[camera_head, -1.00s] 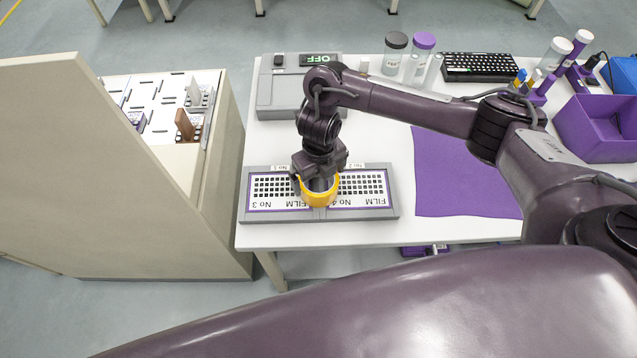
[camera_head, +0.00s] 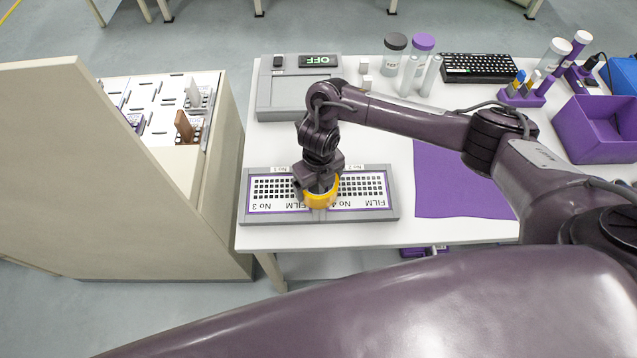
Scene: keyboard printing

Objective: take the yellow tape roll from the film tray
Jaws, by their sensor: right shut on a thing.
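The yellow tape roll (camera_head: 322,200) is at the middle of the film tray (camera_head: 385,213), near the tray's front edge. My right gripper (camera_head: 319,190) points down and is shut on the yellow tape roll; its fingers are largely hidden by the wrist and the roll. Whether the roll touches the tray I cannot tell. The grey film tray holds two purple-edged film sheets with dark square patterns, to the left and right of the roll. My left gripper is not in view.
A grey device with an "OFF" display (camera_head: 318,61) stands behind the tray. A purple mat (camera_head: 455,185) lies to the right. Several jars and tubes, a black keyboard (camera_head: 477,67) and a purple bin (camera_head: 590,135) stand farther back. A beige cabinet (camera_head: 100,190) stands left.

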